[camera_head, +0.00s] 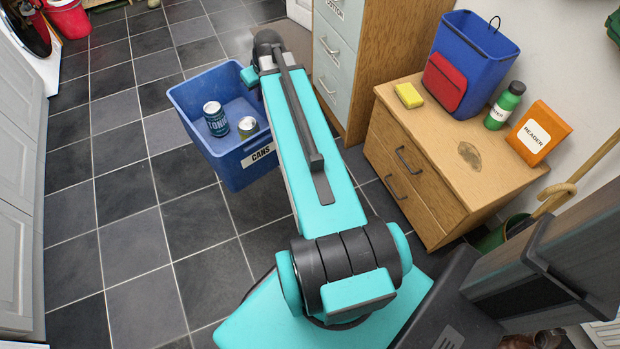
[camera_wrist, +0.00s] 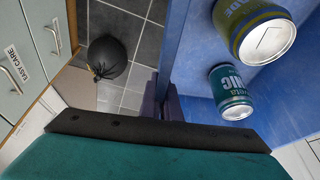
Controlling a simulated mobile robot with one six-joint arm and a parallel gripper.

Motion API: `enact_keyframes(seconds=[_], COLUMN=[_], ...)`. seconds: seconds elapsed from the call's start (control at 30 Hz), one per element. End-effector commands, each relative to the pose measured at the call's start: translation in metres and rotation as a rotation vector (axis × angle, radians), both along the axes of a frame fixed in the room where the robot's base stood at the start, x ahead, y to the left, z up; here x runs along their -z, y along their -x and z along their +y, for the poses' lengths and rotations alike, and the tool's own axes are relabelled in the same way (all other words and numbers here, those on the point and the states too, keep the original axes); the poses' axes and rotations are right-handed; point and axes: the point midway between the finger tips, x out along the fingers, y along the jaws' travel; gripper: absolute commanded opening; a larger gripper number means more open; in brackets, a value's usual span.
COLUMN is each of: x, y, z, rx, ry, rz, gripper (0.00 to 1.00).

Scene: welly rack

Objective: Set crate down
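A blue crate (camera_head: 212,165) labelled CANS is left of my arm in the head view. It holds two cans, a taller blue-teal one (camera_head: 215,120) and a shorter one with a green-yellow label (camera_head: 248,127). The crate's blue wall (camera_wrist: 185,45) and both cans show in the wrist view. My gripper (camera_wrist: 163,100) is closed on the crate's wall, with dark fingers on either side of it. In the head view the fingers are hidden by my arm. The crate looks about level; I cannot tell whether its base touches the floor.
Dark tiled floor (camera_head: 120,200) is clear left of the crate. A black tied bag (camera_wrist: 108,57) stands on the floor beyond the gripper. Drawers (camera_head: 335,65) and a wooden cabinet (camera_head: 420,195) with a blue bin (camera_head: 490,45) stand right. A red bucket (camera_head: 68,18) is far left.

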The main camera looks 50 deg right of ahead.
Motion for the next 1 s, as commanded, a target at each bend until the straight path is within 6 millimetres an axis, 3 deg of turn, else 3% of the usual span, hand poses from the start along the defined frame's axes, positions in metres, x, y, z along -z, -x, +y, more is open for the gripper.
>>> enact_keyframes(seconds=[0.03, 0.1, 0.57, 1.0], x=[0.018, 0.034, 0.142, 0.245], y=[0.005, 0.012, 0.066, 0.128], z=[-0.009, -0.021, -0.088, -0.141], rx=[0.009, 0.02, 0.078, 0.141], ry=[-0.004, -0.004, -0.004, -0.001], rz=[0.0, -0.002, -0.007, -0.013], gripper=[0.0, 0.0, 0.0, 0.0])
